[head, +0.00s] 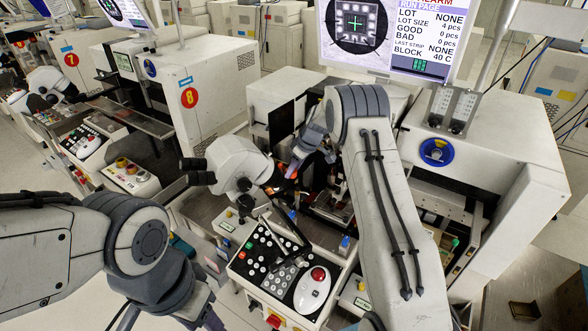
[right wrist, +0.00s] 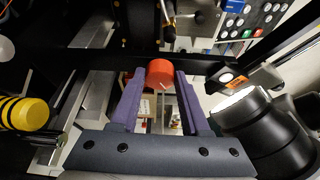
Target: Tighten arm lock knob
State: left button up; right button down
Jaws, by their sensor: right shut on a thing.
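The arm lock knob (right wrist: 160,73) is a red-orange cylinder in the right wrist view. It sits between the tips of my right gripper's two purple fingers (right wrist: 159,88), which are shut on it. In the head view my right gripper (head: 297,160) reaches down beside the microscope, inside the bonding machine. The knob shows there at most as a small orange-red patch, mostly hidden. My left arm comes in at the lower left of the head view, and I cannot make out its gripper.
The white microscope (head: 236,165) stands close to the left of my right gripper. The button panel (head: 270,262) with a white mouse (head: 313,287) lies in front. A monitor (head: 405,35) hangs above.

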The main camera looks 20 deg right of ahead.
jog(key=shift+s+a+f+m+h+b, duration=0.1)
jog(key=shift+m+h+b, duration=0.1)
jog(key=shift+m+b, duration=0.3)
jog(key=shift+a+m+h+b, duration=0.1)
jog(key=shift+m+h+b, duration=0.15)
jog(key=shift+m, duration=0.35)
jog(key=shift+m+t+h, duration=0.25)
jog(key=shift+m+t, duration=0.05)
jog(key=shift+m, duration=0.6)
jog(key=m+h, duration=0.1)
jog(key=m, duration=0.1)
jog(key=shift+a+m, duration=0.15)
jog(key=shift+m, duration=0.15)
jog(key=shift+a+m+h+b, duration=0.1)
jog(key=shift+m+h+b, duration=0.4)
jog(key=shift+m, duration=0.4)
jog(key=m+b, duration=0.2)
jog(key=shift+a+f+m+h, duration=0.1)
jog(key=shift+m+h, duration=0.2)
jog(key=shift+h, duration=0.1)
jog(key=shift+r+m+h+b, duration=0.25)
jog(key=shift+m+h+b, duration=0.25)
jog(key=shift+m+b, duration=1.05)
